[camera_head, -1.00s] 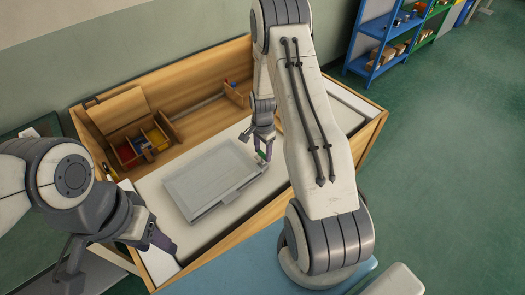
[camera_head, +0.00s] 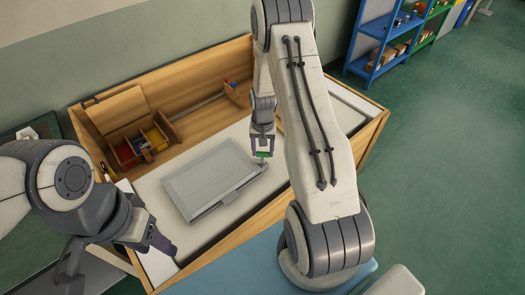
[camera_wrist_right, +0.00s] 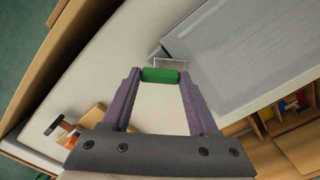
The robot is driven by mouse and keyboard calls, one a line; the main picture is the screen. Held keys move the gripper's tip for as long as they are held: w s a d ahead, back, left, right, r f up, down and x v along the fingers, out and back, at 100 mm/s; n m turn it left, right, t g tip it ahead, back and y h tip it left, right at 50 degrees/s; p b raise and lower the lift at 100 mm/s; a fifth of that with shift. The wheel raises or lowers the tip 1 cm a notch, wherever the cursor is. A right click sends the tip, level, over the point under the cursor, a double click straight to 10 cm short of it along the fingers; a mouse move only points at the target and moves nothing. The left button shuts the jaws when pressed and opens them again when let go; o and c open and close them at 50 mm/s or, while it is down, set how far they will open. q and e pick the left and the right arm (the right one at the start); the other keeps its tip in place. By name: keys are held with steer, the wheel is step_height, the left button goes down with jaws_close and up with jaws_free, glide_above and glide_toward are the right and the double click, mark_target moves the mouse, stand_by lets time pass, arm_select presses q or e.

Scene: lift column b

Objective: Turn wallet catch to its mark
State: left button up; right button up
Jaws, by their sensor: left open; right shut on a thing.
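The wallet is a flat pale-grey case (camera_head: 212,178) lying on the white worktop; its corner also shows in the right wrist view (camera_wrist_right: 235,50). I cannot make out the mark. My left gripper (camera_head: 163,242) is open and empty, low at the left, apart from the wallet.
A wooden organiser (camera_head: 140,145) with red, yellow and blue items stands behind the wallet at the left. A wooden rim (camera_head: 225,232) edges the worktop. A small orange-and-dark object (camera_wrist_right: 66,130) lies at lower left in the wrist view. Worktop around the wallet is clear.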

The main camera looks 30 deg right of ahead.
mark_target(262, 153)
steer(key=n, duration=0.4)
steer(key=shift+n, duration=0.3)
steer(key=n, duration=0.4)
steer(key=shift+w+b, duration=0.1)
steer(key=shift+b, duration=0.3)
steer(key=shift+r+n, duration=0.1)
steer(key=shift+n, duration=0.2)
steer(key=o, duration=1.4)
step_height(262, 153, up, 10)
steer(key=shift+r+b, duration=0.2)
steer(key=shift+b, duration=0.45)
